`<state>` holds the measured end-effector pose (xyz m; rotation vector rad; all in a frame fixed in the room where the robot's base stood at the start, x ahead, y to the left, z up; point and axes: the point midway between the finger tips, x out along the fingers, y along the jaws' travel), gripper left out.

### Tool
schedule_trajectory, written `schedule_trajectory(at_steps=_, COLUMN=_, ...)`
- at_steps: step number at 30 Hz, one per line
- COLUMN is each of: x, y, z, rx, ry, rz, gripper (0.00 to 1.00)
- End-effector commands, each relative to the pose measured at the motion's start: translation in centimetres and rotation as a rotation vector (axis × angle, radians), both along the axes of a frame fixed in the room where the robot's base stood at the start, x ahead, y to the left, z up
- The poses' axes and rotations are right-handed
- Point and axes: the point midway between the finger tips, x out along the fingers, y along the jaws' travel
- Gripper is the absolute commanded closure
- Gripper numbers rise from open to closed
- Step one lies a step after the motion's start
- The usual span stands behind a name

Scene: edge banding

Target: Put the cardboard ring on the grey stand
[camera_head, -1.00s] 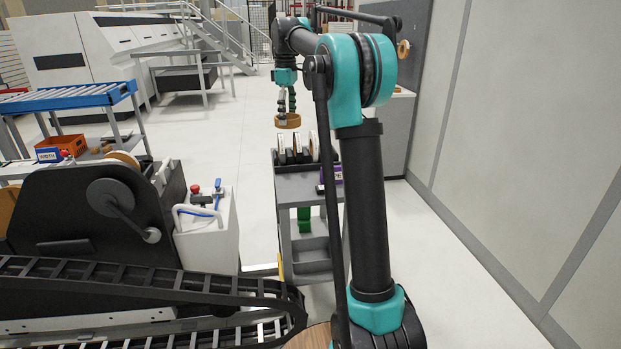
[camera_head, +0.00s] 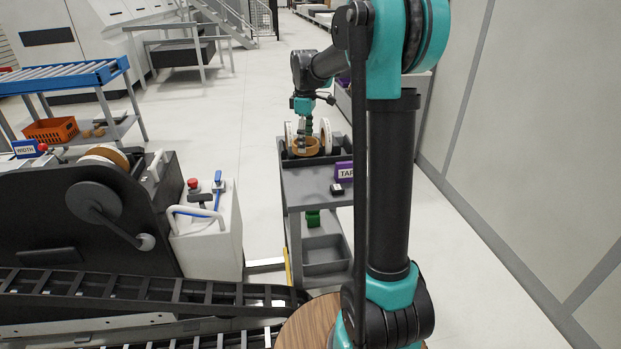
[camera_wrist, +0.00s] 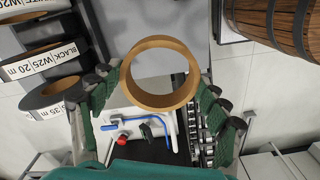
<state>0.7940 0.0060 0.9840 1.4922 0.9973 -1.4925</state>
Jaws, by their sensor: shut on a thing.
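My gripper (camera_head: 306,131) is shut on the cardboard ring (camera_head: 303,148), a brown open hoop. In the wrist view the ring (camera_wrist: 160,102) sits between the two green-padded fingers (camera_wrist: 160,92), with its opening facing the camera. In the head view the ring is low among the white-sided rolls at the top of the grey cart (camera_head: 305,187); I cannot tell whether it touches them. A grey cabinet (camera_head: 421,105) stands behind my arm by the right wall and is partly hidden. I cannot tell which grey piece is the stand.
Labelled tape rolls (camera_wrist: 50,65) are close on the left in the wrist view. A white control box (camera_head: 215,235) and a black machine (camera_head: 85,215) stand left. Open floor lies behind the cart.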

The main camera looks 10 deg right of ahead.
Motion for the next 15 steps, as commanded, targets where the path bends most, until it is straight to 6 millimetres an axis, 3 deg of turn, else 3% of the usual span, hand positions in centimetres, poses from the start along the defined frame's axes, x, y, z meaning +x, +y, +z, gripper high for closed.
schedule_trajectory(at_steps=9, x=0.1, y=0.0, z=-7.7, rx=0.000, ry=0.000, rz=0.000, gripper=0.44)
schedule_trajectory(at_steps=15, x=0.1, y=0.0, z=-10.2, rx=0.000, ry=0.000, rz=0.000, gripper=0.44)
